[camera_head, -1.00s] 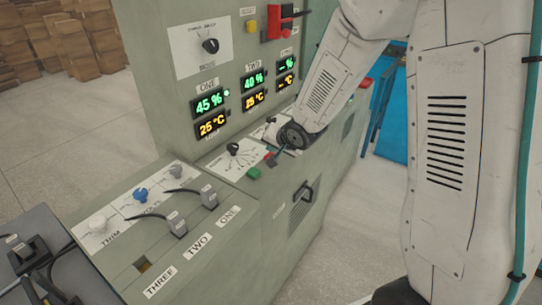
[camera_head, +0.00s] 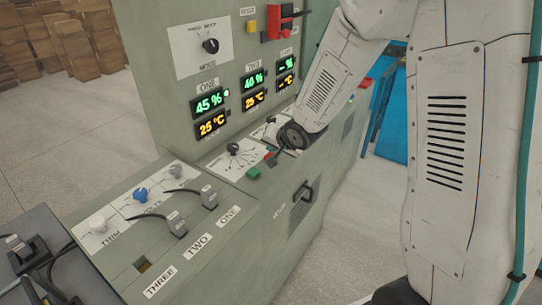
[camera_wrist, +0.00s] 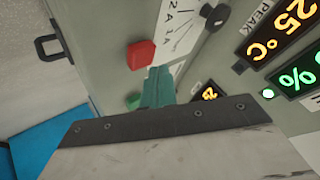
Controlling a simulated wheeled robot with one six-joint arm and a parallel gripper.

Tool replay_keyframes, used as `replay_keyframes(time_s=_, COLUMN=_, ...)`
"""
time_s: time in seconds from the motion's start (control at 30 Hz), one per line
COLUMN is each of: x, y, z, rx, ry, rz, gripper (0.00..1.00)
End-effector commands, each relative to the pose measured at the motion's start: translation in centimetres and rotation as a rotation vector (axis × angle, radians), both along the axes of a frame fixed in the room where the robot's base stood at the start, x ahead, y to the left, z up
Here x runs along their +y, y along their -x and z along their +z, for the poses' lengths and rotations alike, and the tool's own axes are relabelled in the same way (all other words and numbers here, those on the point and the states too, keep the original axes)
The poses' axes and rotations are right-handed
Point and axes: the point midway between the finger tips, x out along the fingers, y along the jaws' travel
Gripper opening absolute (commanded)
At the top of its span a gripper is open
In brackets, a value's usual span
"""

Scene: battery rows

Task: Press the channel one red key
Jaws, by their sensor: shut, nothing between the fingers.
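The red key (camera_head: 268,156) is a small red block on the console's ledge, right of a dial and beside a green key (camera_head: 253,173). In the wrist view the red key (camera_wrist: 140,55) shows clear just beyond my fingertips, and the green key (camera_wrist: 133,101) is partly hidden behind my fingers. My gripper (camera_wrist: 158,72) is shut with its teal fingers together and nothing held. Its tips are very close to the red key; I cannot tell whether they touch. In the head view my gripper (camera_head: 275,158) is small and dark beside the key.
The ledge dial (camera_head: 233,148) stands close by. Lit displays for ONE (camera_head: 209,104) and TWO (camera_head: 253,78) are on the upright panel. Grey plugs (camera_head: 176,224) and trim knobs (camera_head: 97,222) are on the nearer cabinet. A handle (camera_head: 302,193) juts from the console front.

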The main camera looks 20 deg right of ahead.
Motion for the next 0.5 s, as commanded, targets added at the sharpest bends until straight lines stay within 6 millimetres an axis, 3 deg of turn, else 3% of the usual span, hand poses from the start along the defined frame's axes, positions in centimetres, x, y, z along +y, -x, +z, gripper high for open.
replay_keyframes(time_s=0.5, x=0.0, y=0.05, z=-0.72, rx=0.001, ry=0.0, rz=0.0, gripper=0.0)
